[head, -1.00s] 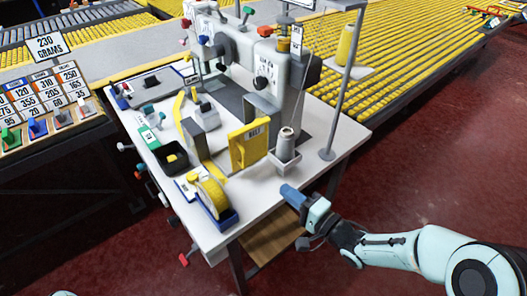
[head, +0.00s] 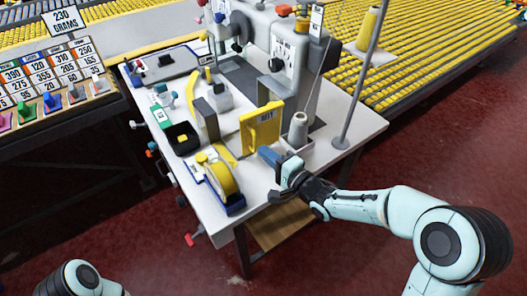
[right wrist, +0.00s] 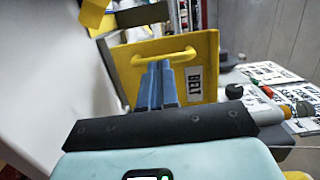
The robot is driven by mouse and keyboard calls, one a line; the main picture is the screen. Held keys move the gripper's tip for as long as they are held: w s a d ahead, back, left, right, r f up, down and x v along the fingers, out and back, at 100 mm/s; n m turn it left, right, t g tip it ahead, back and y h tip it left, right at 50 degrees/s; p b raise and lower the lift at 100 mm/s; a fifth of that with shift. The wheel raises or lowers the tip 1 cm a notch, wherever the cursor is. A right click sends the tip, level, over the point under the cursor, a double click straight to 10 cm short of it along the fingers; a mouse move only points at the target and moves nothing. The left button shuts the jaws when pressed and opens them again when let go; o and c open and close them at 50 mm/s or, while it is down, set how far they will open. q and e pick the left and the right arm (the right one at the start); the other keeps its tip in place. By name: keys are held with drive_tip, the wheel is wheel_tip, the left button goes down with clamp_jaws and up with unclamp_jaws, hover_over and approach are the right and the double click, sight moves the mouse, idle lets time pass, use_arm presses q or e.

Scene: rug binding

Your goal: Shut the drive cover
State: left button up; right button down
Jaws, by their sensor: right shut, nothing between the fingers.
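The drive cover is a yellow upright panel (head: 262,128) marked "BELT". It stands at the front of the sewing machine (head: 290,45), turned out from it. In the right wrist view the cover (right wrist: 205,50) faces me, with a yellow bar handle (right wrist: 165,57) across it. My right gripper (head: 266,155) is shut and empty, its blue fingers at the cover's lower front. In the right wrist view the fingertips (right wrist: 155,68) lie just below the handle; I cannot tell if they touch. Of my left arm only a link shows; its gripper is out of view.
A grey cone of thread (head: 298,130) stands right of the cover, near a metal post (head: 362,75). A yellow tape roll in a blue holder (head: 222,180) and a black bin (head: 183,138) stand to the left. The white table's front edge is close below my gripper.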

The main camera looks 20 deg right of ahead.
sight(243, 139)
drive_tip(key=shift+w+a, duration=0.35)
drive_tip(key=shift+w, duration=0.3)
drive_tip(key=shift+w+a, duration=1.35)
drive_tip(key=shift+w, duration=0.05)
drive_tip(key=shift+x, duration=1.6)
drive_tip(key=shift+b, duration=0.3)
